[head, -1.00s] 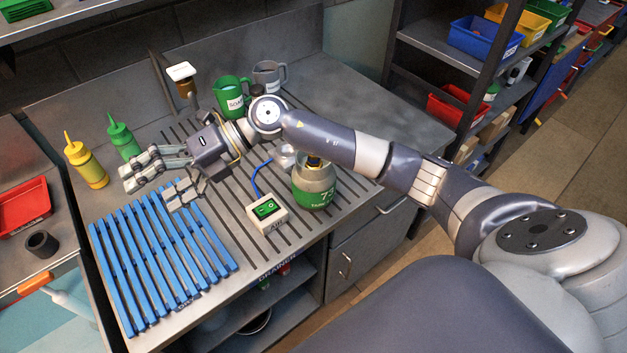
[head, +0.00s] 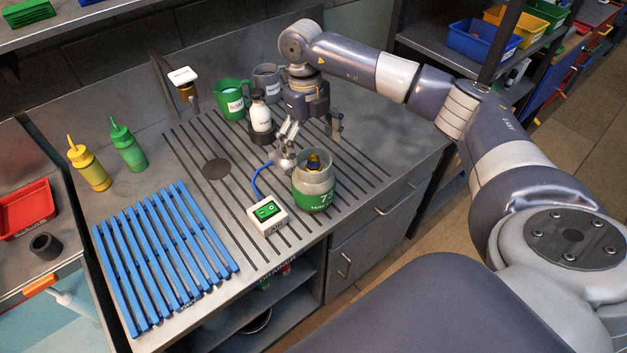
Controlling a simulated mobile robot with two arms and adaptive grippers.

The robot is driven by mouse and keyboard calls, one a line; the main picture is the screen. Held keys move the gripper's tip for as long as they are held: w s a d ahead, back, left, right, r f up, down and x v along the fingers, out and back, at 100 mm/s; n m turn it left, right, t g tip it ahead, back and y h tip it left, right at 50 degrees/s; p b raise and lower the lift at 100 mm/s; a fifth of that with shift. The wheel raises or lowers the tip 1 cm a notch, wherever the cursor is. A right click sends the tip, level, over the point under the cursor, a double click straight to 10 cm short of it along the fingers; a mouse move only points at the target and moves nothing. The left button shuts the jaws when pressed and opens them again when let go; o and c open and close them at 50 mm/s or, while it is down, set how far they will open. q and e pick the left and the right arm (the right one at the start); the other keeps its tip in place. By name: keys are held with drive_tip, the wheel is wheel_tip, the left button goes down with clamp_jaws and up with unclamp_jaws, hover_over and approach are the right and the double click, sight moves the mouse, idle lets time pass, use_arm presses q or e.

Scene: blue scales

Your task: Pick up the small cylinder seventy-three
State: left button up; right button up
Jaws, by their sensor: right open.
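The small cylinder seventy-three (head: 314,186) is a squat grey gas bottle with a green band, a "73" marking and a brass valve on top. It stands upright on the slotted grey drainer counter (head: 215,205). My right gripper (head: 311,144) is open and points down, behind and above the cylinder in the picture. Its fingers are spread apart, and I see nothing between them. The cylinder shows clear of the fingers. My left gripper is not in view.
A white box with a green switch (head: 268,212) and blue cable stands left of the cylinder. A white bottle (head: 260,118), green jug (head: 232,98) and grey jug (head: 268,80) stand behind. A blue slatted rack (head: 160,255) lies front left.

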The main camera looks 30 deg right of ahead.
sight(313, 155)
drive_tip(key=shift+s+f+p, duration=0.15)
drive_tip(key=shift+f+p, duration=0.35)
drive_tip(key=f+p, duration=0.2)
drive_tip(key=f, duration=0.1)
drive_tip(key=shift+s+f, duration=0.2)
drive_tip(key=shift+f, duration=0.6)
drive_tip(key=c, duration=1.8)
drive_tip(key=shift+r, duration=0.1)
drive_tip(key=c, duration=0.4)
drive_tip(key=shift+r, duration=0.1)
